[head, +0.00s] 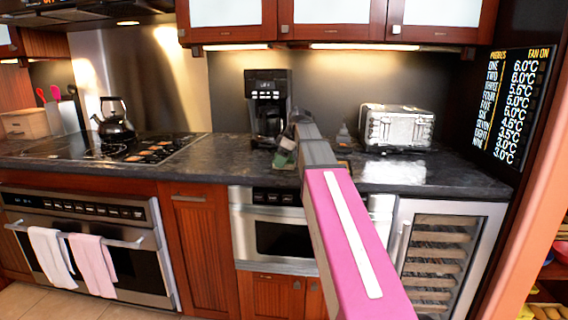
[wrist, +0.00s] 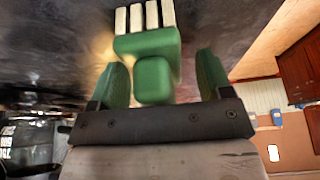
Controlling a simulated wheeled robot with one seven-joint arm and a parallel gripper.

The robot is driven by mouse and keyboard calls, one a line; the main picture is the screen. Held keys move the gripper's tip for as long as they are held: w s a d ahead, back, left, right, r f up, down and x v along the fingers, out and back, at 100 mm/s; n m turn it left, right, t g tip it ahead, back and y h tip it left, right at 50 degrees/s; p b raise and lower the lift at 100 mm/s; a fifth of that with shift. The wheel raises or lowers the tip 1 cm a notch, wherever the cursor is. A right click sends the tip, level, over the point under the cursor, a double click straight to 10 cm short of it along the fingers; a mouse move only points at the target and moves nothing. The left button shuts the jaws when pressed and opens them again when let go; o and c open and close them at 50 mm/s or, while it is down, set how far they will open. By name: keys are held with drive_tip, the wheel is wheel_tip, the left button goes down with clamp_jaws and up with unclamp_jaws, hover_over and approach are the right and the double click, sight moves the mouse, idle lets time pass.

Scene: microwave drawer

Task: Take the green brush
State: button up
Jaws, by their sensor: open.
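The green brush (wrist: 148,45) shows in the wrist view, with a green head, a rounded green handle end and a row of pale cream bristles at the top. My gripper (wrist: 162,60) is open, with one green fingertip on each side of the brush handle. Gaps show between the handle and both fingers, so it is not clamped. In the head view my gripper (head: 287,148) is low over the dark counter, left of my pink arm. The brush cannot be told apart from the green fingertips there.
A black coffee maker (head: 267,100) stands just behind my gripper. A silver toaster (head: 397,126) is to the right on the dark counter (head: 455,178). A stove top (head: 110,148) with a black kettle (head: 114,122) is at the left. A microwave drawer (head: 275,235) sits below the counter.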

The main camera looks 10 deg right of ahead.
sight(277, 152)
drive_tip(key=c, duration=1)
drive_tip(key=shift+r, duration=0.1)
drive_tip(key=shift+r, duration=0.5)
drive_tip(key=r, duration=0.2)
drive_tip(key=a+r, duration=0.1)
drive_tip(key=shift+r, duration=0.35)
drive_tip(key=a+r, duration=0.2)
drive_tip(key=a, duration=0.1)
drive_tip(key=a+r, duration=0.2)
drive_tip(key=a, duration=0.2)
drive_tip(key=s+a+r, duration=0.1)
drive_tip(key=a+r, duration=0.1)
drive_tip(key=a, duration=0.1)
drive_tip(key=shift+s+a+r, duration=0.1)
drive_tip(key=shift+a, duration=0.2)
drive_tip(key=shift+o, duration=0.4)
